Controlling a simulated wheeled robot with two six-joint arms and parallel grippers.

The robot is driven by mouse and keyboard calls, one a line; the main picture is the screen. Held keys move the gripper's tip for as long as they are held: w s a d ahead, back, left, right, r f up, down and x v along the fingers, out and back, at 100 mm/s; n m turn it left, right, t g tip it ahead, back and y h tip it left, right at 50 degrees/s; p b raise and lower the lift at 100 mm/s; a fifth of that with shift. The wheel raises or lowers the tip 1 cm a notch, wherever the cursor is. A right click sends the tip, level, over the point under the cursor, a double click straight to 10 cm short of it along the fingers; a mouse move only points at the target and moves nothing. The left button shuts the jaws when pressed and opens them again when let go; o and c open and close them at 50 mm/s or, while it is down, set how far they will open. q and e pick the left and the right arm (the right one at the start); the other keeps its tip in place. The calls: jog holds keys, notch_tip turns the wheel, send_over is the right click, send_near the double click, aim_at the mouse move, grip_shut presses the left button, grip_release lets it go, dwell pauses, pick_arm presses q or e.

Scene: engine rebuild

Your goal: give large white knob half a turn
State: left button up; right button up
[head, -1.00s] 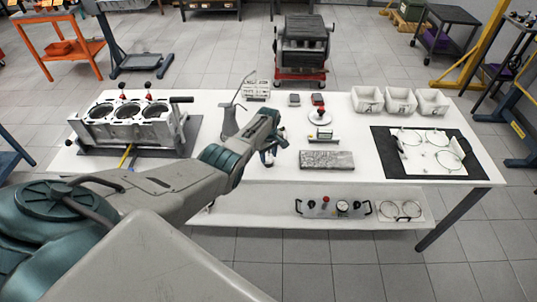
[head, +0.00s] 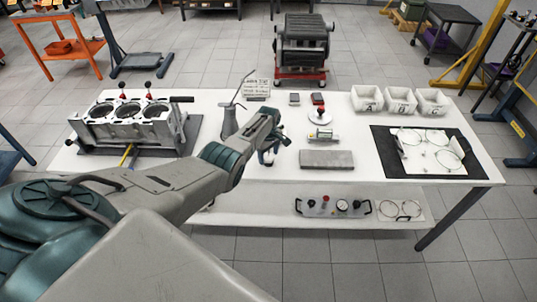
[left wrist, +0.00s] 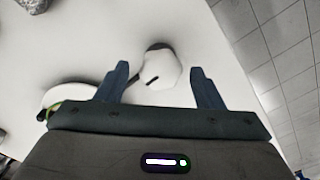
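A white knob (left wrist: 162,66) with a short dark mark on its face shows in the left wrist view. My left gripper (left wrist: 156,78) is open, with one blue finger on each side of the knob and a gap visible at both. A white rounded part with a green edge (left wrist: 70,97) lies to the left, partly behind the gripper body. In the head view my left gripper (head: 268,156) is over the front edge area of the white table; the knob is mostly hidden by it there. My right gripper is not in view.
On the white table (head: 365,127), an engine block (head: 128,126) stands left and a grey oil can (head: 229,122) stands behind the gripper. A grey flat block (head: 326,159) lies to the right. White bins (head: 400,99) and a black mat (head: 385,145) are farther right.

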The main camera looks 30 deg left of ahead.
aim_at(268, 157)
pick_arm(q)
notch_tip(268, 157, up, 11)
jog(key=b, duration=0.1)
dwell(0.7)
jog(key=shift+f, duration=0.15)
